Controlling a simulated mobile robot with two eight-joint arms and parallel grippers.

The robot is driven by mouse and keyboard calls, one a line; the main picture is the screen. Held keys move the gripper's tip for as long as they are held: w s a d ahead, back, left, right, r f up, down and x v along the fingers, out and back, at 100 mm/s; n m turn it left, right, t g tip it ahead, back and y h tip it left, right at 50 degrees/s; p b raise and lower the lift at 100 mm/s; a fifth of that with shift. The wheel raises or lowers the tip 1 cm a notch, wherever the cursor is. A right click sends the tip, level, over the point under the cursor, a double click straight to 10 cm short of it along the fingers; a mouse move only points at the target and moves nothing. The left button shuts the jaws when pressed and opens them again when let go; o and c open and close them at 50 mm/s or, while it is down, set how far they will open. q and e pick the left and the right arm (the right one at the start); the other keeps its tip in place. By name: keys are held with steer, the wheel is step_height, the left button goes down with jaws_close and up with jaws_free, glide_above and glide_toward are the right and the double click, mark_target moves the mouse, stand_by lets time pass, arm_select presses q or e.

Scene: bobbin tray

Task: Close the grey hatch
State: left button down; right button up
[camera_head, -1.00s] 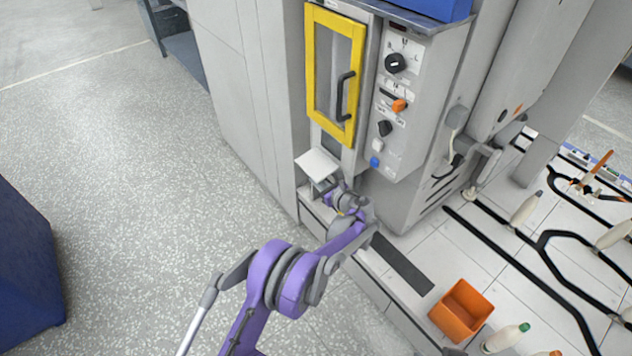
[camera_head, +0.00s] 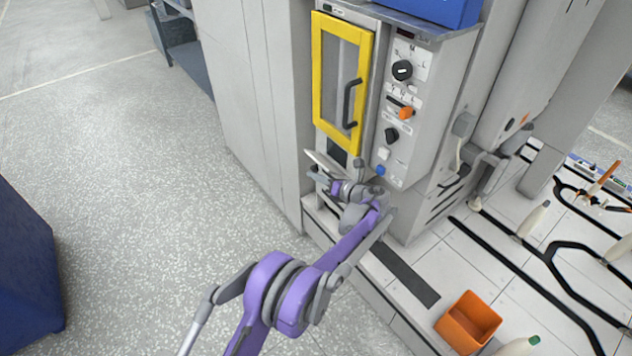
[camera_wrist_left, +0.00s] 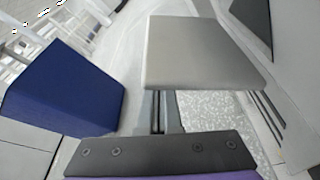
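The grey hatch (camera_head: 324,166) is a flat panel below the yellow-framed door, tilted up partway with a dark opening (camera_head: 337,151) behind it. In the left wrist view the hatch (camera_wrist_left: 203,52) fills the upper middle. My left gripper (camera_head: 314,177) is at the hatch's outer, lower side, seemingly touching it. In the left wrist view its fingers (camera_wrist_left: 158,112) lie close together with only a thin dark line between them, and nothing shows between them. Their tips are hidden behind the hatch. My right gripper is not in view.
The yellow-framed door (camera_head: 342,82) with a dark handle is above the hatch. A control panel (camera_head: 402,110) with knobs is to its right. An orange bin (camera_head: 468,322) stands on the tiled surface at lower right. The speckled floor (camera_head: 150,200) at left is clear.

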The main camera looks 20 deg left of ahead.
mark_target(322, 166)
arm_select(q)
steer(key=shift+w+d+r, duration=0.2)
steer(key=shift+r, duration=0.45)
steer(key=shift+w+d+r, duration=0.15)
steer(key=shift+w+r, duration=0.05)
steer(key=shift+r, duration=0.45)
